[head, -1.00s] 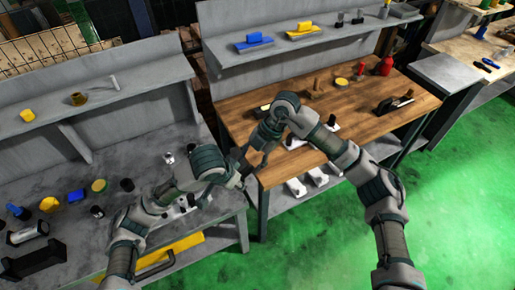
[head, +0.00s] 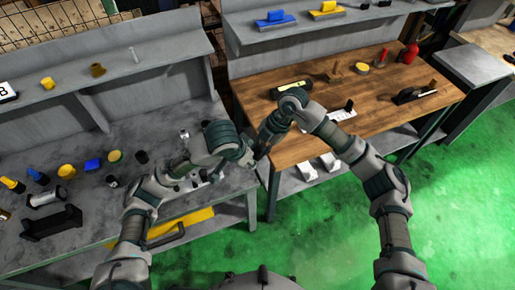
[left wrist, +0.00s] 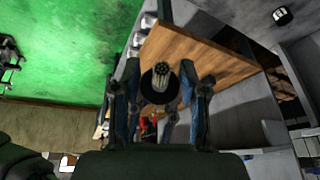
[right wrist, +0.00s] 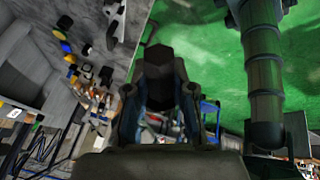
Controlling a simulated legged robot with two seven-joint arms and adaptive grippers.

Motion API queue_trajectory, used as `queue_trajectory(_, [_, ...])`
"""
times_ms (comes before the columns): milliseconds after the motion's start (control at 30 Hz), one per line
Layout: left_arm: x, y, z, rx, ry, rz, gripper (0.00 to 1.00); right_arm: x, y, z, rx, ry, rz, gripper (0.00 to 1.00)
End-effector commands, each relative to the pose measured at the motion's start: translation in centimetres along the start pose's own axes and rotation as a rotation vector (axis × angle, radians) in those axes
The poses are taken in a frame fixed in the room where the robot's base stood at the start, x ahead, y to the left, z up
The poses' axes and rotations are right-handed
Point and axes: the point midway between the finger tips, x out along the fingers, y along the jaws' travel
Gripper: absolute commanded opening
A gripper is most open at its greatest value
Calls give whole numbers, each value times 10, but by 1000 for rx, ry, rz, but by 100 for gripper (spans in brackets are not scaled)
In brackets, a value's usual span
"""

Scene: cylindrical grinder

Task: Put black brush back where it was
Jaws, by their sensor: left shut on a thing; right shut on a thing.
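My left gripper (left wrist: 160,98) is shut on a dark round piece with a pale, ribbed, bristle-like end, which looks like the black brush (left wrist: 160,75). My right gripper (right wrist: 160,100) is shut on a black faceted block (right wrist: 159,62); I cannot tell if it is part of the same brush. In the head view my right gripper (head: 263,148) and left gripper (head: 248,160) are close together, over the gap between the grey bench and the wooden table. The held pieces are too small and dark to make out there.
The grey bench (head: 95,215) on the left carries a black holder (head: 50,224), a blue block (head: 93,165) and several small pots. The wooden table (head: 330,100) on the right carries a black plane-like tool (head: 414,93) and a red bottle (head: 410,54). Green floor lies in front.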

Motion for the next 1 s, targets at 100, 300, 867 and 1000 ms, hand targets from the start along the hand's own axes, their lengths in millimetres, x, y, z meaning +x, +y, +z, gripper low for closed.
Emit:
queue_trajectory(100, [0, 5, 0, 12, 2, 11, 68, -1, 3, -2, -2, 1, 10, 0])
queue_trajectory(300, [0, 4, 0, 9, 1, 9, 72, -1, 2, -1, -2, 1, 8, 0])
queue_trajectory(867, [-77, 1, -1, 10, 6, 3, 72, -1, 2, -1, -1, 0, 7, 0])
queue_trajectory(1000, [-101, 1, -1, 10, 4, 6, 72, -1, 2, -1, -1, 0, 6, 0])
